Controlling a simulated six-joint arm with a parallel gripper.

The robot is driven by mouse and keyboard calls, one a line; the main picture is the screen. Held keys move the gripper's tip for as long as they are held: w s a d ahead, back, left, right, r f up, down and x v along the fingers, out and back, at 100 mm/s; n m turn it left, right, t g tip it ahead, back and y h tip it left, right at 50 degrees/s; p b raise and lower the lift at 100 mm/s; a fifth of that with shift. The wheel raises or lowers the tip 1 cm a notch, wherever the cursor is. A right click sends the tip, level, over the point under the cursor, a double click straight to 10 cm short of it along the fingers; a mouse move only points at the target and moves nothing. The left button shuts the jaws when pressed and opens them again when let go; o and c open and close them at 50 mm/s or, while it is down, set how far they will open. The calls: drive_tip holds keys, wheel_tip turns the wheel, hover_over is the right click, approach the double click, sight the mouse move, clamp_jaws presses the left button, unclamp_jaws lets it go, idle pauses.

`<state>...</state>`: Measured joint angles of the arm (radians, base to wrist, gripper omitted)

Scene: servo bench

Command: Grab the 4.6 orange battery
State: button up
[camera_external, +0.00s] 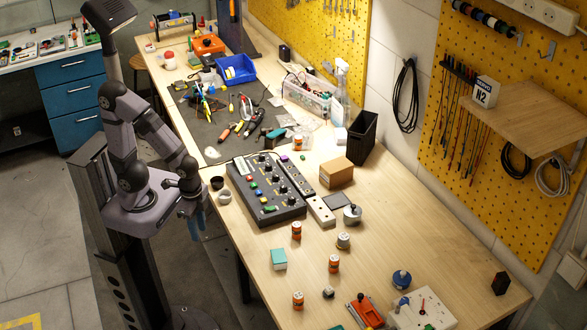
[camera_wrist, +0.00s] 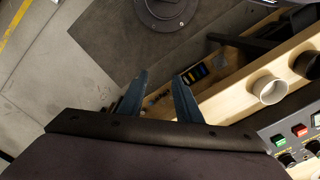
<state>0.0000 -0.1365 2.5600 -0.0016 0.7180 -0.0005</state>
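Several small orange cylinders that look like batteries stand on the wooden bench in the external view: an orange battery (camera_external: 297,231) in front of the black control box, an orange battery (camera_external: 334,264) to its right and nearer, and an orange battery (camera_external: 298,300) nearest the bench's front edge. A further orange cylinder (camera_external: 298,142) stands farther back. Their markings are too small to read, so I cannot tell which is 4.6. My gripper (camera_external: 196,224) hangs off the bench's left edge, away from them all. In the wrist view its blue fingers (camera_wrist: 160,77) are apart with nothing between.
The black control box (camera_external: 265,189) and two small cups (camera_external: 217,183) lie nearest my gripper. A cardboard box (camera_external: 336,172), a silver-capped jar (camera_external: 343,240), a grey round-topped object (camera_external: 352,213), a teal box (camera_external: 279,259) and a red tool (camera_external: 364,311) stand around the batteries.

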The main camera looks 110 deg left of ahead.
drive_tip(key=o, duration=0.4)
